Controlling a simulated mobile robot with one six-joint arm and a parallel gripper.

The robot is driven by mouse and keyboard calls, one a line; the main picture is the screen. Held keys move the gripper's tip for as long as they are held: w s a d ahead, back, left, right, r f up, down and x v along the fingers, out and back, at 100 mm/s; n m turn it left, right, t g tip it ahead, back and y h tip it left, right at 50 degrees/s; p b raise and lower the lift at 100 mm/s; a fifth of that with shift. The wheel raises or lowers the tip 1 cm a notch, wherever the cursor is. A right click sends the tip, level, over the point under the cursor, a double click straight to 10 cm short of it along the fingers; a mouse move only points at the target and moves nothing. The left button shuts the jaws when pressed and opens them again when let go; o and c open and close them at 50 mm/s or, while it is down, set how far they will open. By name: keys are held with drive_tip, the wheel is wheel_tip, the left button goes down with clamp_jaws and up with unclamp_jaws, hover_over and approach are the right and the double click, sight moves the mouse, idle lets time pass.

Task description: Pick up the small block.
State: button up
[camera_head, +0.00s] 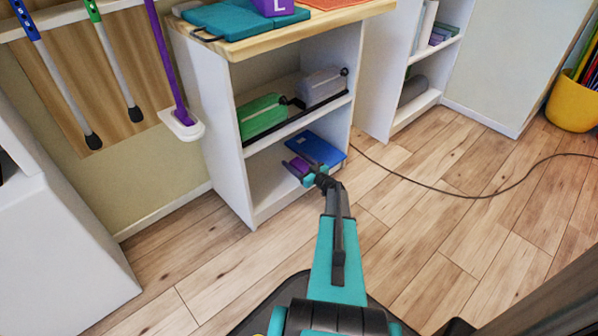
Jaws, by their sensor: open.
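My gripper (300,170) is open and reaches into the lower compartment of the white shelf unit (217,140). A small purple block-like thing (298,164) shows right at the gripper's jaws. I cannot tell whether the jaws touch it or stand around it, as the gripper partly covers it. A flat blue thing (318,147) lies just behind, in the same compartment. A larger purple block (273,6) with a white letter stands on the unit's wooden top, cut off by the picture's upper edge.
Green (262,115) and grey (322,84) rolled items sit on the middle shelf, above my gripper. Canes (115,65) hang at the left. A dark cable (450,190) crosses the floor. A yellow bin (574,103) stands far right. The wooden floor at right is mostly clear.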

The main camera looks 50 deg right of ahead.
drive_tip(key=shift+c, duration=0.5)
drive_tip(key=c, duration=1)
drive_tip(key=shift+c, duration=0.2)
drive_tip(key=shift+r+p, duration=0.85)
drive_tip(key=shift+r, duration=0.3)
drive_tip(key=shift+s+a+r+p, duration=0.15)
drive_tip(key=shift+r+p, duration=0.5)
drive_tip(key=shift+r, duration=0.25)
drive_tip(key=s+a+p, duration=0.4)
drive_tip(key=s+a, duration=0.5)
drive_tip(key=s, duration=0.3)
drive_tip(key=shift+s+a+r+p, duration=0.2)
drive_tip(key=shift+a+r+p, duration=0.15)
drive_tip(key=shift+r, duration=0.1)
drive_tip(key=shift+d, duration=0.1)
